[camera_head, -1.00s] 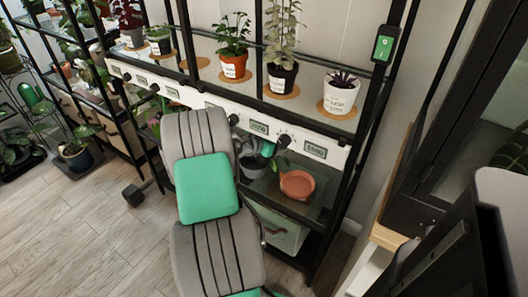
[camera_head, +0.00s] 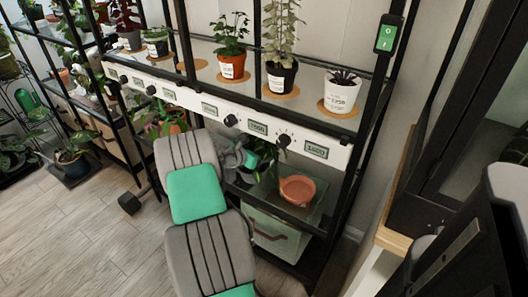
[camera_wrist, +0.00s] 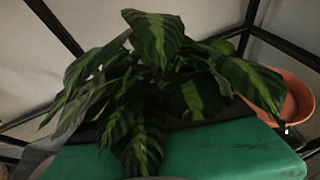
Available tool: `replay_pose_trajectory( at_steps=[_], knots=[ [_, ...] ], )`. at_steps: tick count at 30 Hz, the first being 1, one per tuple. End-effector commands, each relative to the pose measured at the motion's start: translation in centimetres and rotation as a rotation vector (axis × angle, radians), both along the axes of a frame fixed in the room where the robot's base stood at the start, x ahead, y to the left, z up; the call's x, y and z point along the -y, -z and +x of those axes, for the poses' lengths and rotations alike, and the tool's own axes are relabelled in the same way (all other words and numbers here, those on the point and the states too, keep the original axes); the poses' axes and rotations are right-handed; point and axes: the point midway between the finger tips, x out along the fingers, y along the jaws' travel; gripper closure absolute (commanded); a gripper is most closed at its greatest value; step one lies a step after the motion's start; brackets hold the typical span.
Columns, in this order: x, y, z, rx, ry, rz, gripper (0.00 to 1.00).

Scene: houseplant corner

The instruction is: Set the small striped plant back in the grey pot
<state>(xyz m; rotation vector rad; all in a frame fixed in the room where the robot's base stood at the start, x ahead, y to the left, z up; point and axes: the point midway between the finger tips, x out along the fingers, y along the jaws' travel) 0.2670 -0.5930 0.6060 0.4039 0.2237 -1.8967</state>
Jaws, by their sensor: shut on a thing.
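The small striped plant (camera_wrist: 150,85) fills the middle of the wrist view, with dark green leaves marked by paler stripes. Its leaves hide its base. In the head view a few of its leaves (camera_head: 270,172) show on the lower shelf level, beside my gripper (camera_head: 251,160). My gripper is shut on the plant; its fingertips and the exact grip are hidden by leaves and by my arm. I cannot clearly make out the grey pot in either view, nor tell whether the plant touches it.
A terracotta bowl (camera_head: 298,190) stands on the lower shelf, right of my gripper. Above is a white panel (camera_head: 208,108) with dials and displays. Several labelled pots, including a white one (camera_head: 342,95), stand on the upper shelf. A black post (camera_head: 352,185) bounds the right side.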

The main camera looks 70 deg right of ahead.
Motion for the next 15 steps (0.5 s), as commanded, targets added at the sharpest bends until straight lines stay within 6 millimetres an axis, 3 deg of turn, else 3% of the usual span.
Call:
replay_pose_trajectory(
  at_steps=[14,15],
  knots=[
    [0.0,1.1,0.0,0.0,0.001,0.0,0.85],
    [0.0,1.2,0.0,-0.001,0.001,0.001,0.26]
  ],
)
